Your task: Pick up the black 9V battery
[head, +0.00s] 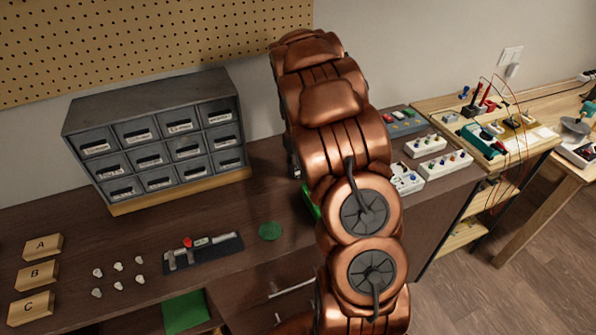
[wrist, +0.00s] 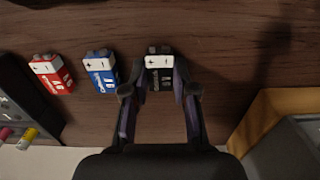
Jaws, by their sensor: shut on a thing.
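The black 9V battery (wrist: 159,74) is in the wrist view, upper middle, with its white band and plus and minus marks facing the camera. My gripper (wrist: 159,88) has one finger on each side of it and is shut on it. A blue battery (wrist: 101,72) and a red battery (wrist: 51,74) lie to its left on the dark wooden surface, apart from the gripper. Whether the black battery is off the surface I cannot tell. In the head view my copper arm hides the gripper and the batteries.
A dark case (wrist: 25,95) with coloured items is at the wrist view's left edge, and a tan-edged box (wrist: 270,115) is at the right.

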